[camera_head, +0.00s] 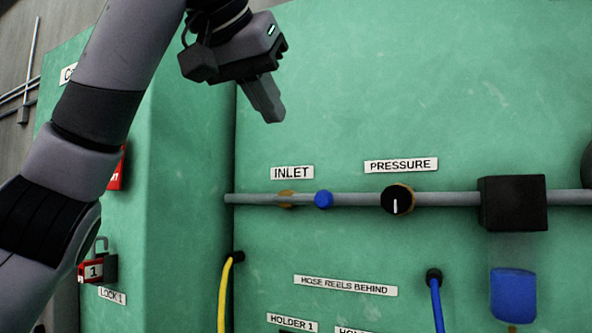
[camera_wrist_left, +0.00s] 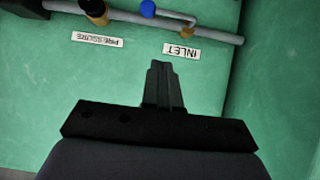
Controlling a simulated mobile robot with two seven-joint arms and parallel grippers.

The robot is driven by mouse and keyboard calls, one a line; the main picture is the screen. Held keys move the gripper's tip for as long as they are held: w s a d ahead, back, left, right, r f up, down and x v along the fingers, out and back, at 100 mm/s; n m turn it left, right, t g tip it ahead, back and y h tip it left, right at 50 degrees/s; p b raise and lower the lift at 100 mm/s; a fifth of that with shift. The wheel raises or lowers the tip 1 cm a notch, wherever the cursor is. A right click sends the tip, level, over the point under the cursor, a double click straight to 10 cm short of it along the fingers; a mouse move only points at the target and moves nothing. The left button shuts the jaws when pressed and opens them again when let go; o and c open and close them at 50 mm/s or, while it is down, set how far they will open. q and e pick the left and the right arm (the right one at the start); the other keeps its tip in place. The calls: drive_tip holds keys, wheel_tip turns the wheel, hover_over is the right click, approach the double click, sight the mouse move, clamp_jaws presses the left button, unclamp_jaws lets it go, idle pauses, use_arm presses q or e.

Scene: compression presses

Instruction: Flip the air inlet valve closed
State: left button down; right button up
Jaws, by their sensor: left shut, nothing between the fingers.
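The air inlet valve sits on a horizontal grey pipe below the INLET label (camera_head: 292,173). It shows as a brass fitting (camera_head: 287,199) with a blue-ended handle (camera_head: 323,199) to its right. In the left wrist view the picture is upside down; the blue handle end (camera_wrist_left: 147,8) and brass fitting (camera_wrist_left: 187,32) show near the top. A thin grey lever seems to join them, roughly along the pipe. My left gripper (camera_head: 273,118) is shut and empty, above and apart from the valve. Its closed fingers (camera_wrist_left: 158,66) point toward the INLET label. My right gripper is not in view.
A black PRESSURE knob (camera_head: 397,199) and a black block (camera_head: 513,203) sit on the same pipe to the right. Yellow (camera_head: 224,290) and blue (camera_head: 437,305) hoses hang below. A green side wall (camera_head: 190,200) stands left of the valve. The panel above the labels is clear.

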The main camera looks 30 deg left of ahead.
use_arm(q)
drive_tip(key=p, duration=0.2)
hover_over(303, 199)
drive_tip(key=s, duration=0.2)
wheel_tip(303, 199, down, 6)
drive_tip(key=f, duration=0.3)
drive_tip(key=shift+d+f, duration=0.2)
drive_tip(key=shift+f, duration=0.1)
drive_tip(key=shift+w, duration=0.1)
